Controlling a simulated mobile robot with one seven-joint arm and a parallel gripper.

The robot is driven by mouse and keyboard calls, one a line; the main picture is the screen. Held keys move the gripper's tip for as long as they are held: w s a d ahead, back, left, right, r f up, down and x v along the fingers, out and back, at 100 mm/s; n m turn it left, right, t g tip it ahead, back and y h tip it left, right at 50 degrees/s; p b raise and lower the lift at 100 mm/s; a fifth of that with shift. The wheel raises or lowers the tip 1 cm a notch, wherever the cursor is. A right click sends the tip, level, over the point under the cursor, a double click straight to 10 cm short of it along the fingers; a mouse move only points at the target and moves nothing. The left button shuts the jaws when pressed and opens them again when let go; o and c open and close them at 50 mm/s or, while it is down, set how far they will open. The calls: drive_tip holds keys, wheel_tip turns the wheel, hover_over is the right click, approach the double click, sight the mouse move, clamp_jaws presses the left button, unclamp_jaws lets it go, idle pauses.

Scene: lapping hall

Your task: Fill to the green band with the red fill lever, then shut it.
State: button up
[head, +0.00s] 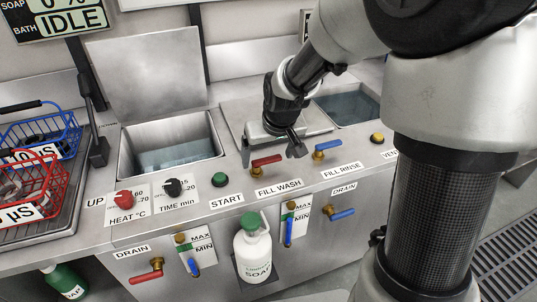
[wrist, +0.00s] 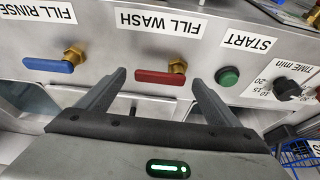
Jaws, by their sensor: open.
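The red fill lever (head: 267,160), above the label FILL WASH, lies about level along the front panel, on a brass valve. It also shows in the wrist view (wrist: 158,77), crosswise between my fingertips. My gripper (head: 271,150) is open and points down just behind the lever; in the wrist view its two fingers (wrist: 158,82) stand either side of the lever, holding nothing. Whether a finger touches it I cannot tell. The left basin (head: 175,150) holds some bluish water.
A blue FILL RINSE lever (head: 327,145) is to the right and a green START button (head: 219,180) to the left. A red DRAIN lever (head: 146,277) and a soap bottle (head: 253,250) are below. Wire baskets (head: 40,150) stand far left. The sign (head: 60,18) reads IDLE.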

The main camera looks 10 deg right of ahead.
drive_tip(key=p+v, duration=0.4)
drive_tip(key=v, duration=1.3)
drive_tip(key=shift+r+p, duration=0.2)
drive_tip(key=shift+p, duration=0.2)
drive_tip(key=shift+s, duration=0.1)
